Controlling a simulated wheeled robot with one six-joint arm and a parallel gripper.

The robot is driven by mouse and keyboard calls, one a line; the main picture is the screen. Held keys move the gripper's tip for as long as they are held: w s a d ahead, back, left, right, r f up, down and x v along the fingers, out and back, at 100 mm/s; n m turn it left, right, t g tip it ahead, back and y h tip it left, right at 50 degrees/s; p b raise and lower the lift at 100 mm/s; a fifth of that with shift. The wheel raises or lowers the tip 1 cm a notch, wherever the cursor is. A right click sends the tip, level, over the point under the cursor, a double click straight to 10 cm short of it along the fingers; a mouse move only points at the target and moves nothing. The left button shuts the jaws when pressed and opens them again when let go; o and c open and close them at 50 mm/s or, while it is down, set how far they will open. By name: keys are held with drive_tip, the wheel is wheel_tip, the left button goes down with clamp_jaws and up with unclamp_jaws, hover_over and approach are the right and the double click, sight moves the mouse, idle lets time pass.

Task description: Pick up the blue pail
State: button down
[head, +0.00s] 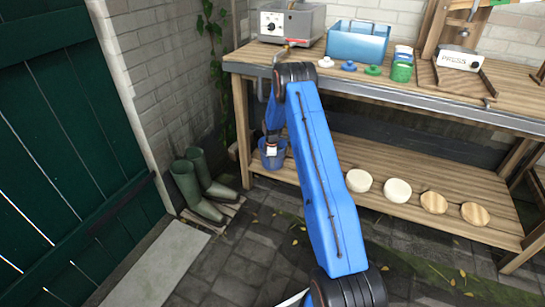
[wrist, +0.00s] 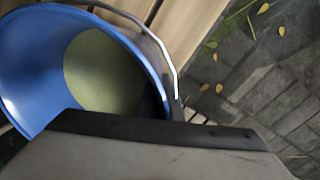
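The blue pail (head: 270,160) stands at the left end of the bench's lower shelf, partly hidden by my arm in the head view. The wrist view looks down into the pail (wrist: 40,75) from close by. Its inside is blue with a pale olive-green round area, and a thin grey wire handle (wrist: 152,38) arcs along the rim at the upper right. My gripper (head: 271,149) is at the pail's top in the head view. In the wrist view its dark and grey part (wrist: 165,135) covers the near rim; the fingertips' spacing and any contact are hidden.
Green boots (head: 196,188) stand on the floor left of the shelf. White and wooden discs (head: 397,190) lie right of the pail on the lower shelf (head: 450,205). The benchtop (head: 300,62) overhangs it, with a blue crate (head: 357,42) on top. Paved floor in front is mostly clear.

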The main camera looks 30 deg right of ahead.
idle(0.4)
drive_tip(key=shift+r, duration=0.1)
drive_tip(key=shift+r, duration=0.1)
drive_tip(key=shift+w+r, duration=0.1)
drive_tip(key=shift+r, duration=1.25)
drive_tip(key=s+a, duration=1.1)
drive_tip(key=a, duration=0.3)
drive_tip(key=shift+r, duration=0.25)
